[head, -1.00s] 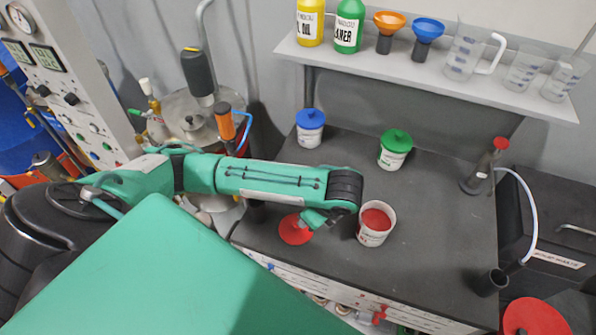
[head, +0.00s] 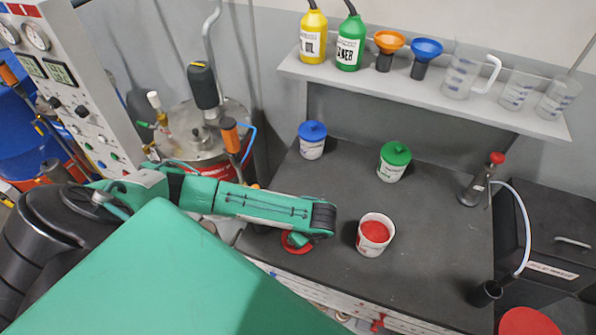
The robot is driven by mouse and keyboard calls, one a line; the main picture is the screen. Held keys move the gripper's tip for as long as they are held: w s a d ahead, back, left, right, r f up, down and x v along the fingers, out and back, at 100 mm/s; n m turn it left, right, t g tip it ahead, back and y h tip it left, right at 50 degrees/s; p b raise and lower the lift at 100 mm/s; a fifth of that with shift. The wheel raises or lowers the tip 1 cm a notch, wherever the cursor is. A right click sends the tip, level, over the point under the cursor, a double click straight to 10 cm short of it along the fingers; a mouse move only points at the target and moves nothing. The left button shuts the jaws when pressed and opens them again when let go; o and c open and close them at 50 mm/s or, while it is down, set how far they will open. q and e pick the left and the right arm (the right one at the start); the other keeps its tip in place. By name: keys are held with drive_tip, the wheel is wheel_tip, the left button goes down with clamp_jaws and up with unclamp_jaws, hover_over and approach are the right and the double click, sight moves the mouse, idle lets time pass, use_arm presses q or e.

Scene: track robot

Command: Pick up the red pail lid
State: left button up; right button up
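The red pail lid (head: 287,246) lies flat on the dark bench top, left of the open white pail with red contents (head: 374,234). My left gripper (head: 297,240) points down right over the lid and covers its middle. Only the lid's rim shows around it. The fingers are mostly hidden under the wrist, so I cannot tell whether they are open or shut, or whether they touch the lid. My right gripper is not in view.
A blue-lidded pail (head: 312,140) and a green-lidded pail (head: 394,161) stand farther back on the bench (head: 430,235). A dispenser with a red knob (head: 480,180) stands at the right. A shelf (head: 420,92) with bottles, funnels and jugs hangs above. The bench's middle right is clear.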

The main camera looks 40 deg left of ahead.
use_arm(q)
clamp_jaws()
idle(0.4)
